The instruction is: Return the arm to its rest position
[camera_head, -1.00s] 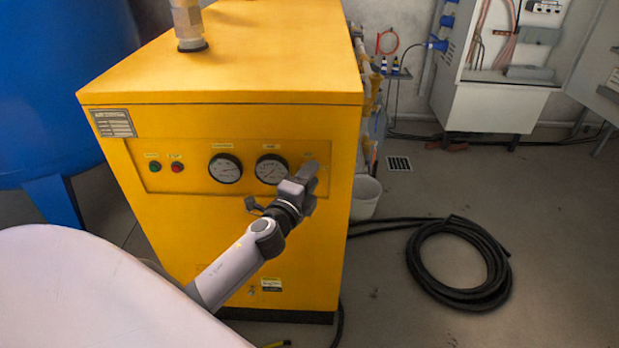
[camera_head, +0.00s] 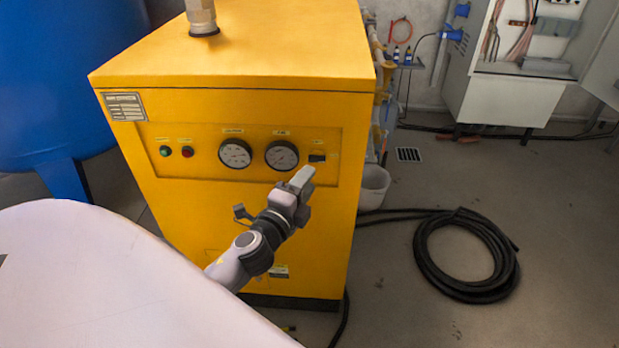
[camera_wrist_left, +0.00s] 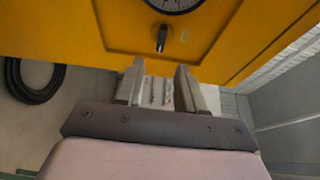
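My left arm comes in from the lower left of the head view. Its gripper (camera_head: 301,180) is in front of the yellow cabinet (camera_head: 235,225), just below and left of a small black switch (camera_head: 317,158). In the left wrist view the two fingers (camera_wrist_left: 160,82) stand apart with nothing held between them. A dark knob (camera_wrist_left: 161,38) on the yellow panel shows beyond the fingertips, below part of a gauge (camera_wrist_left: 175,3). My right gripper is in neither view.
The cabinet's panel has two round gauges, a green button (camera_head: 165,151) and a red button (camera_head: 187,152). A blue tank (camera_head: 60,80) stands at left. A white bucket (camera_head: 374,188) and a coiled black hose (camera_head: 465,255) are at right, with bare floor around.

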